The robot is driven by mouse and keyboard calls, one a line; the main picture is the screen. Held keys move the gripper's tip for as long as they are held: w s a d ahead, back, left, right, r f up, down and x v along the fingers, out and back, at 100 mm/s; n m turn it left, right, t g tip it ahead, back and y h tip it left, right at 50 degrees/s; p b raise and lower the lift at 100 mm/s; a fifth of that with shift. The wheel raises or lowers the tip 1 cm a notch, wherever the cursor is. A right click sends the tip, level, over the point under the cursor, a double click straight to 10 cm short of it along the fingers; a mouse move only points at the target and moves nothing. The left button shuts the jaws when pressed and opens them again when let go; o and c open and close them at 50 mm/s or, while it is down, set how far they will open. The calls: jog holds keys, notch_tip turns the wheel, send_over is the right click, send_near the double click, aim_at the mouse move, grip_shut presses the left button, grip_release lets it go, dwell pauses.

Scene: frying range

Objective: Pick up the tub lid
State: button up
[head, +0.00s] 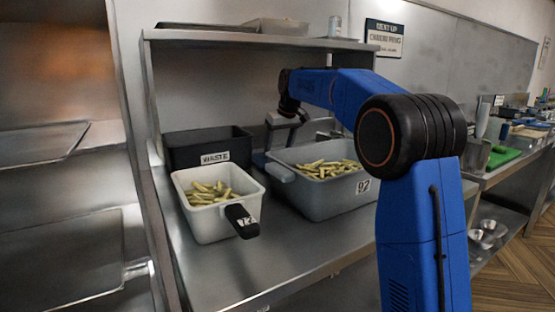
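I cannot clearly make out a tub lid. A grey tub (320,200) labelled "92" stands open on the steel counter with cut fries (322,169) in it. My gripper (279,143) is small in this view, pointing down behind the tub's back left corner, below the shelf. Whether its fingers are apart or hold something cannot be told. My blue arm comes from the right and covers part of the tub's right side.
A white basket (208,228) of fries, its black handle (241,221) marked "12", stands front left. A black bin (185,151) labelled "WASTE" is behind it. A shelf (250,39) with trays runs above. The front counter (310,247) is bare. A green board (502,155) lies far right.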

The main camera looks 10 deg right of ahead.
jog(key=c, duration=0.9)
jog(key=shift+c, duration=0.4)
jog(key=shift+r, duration=0.15)
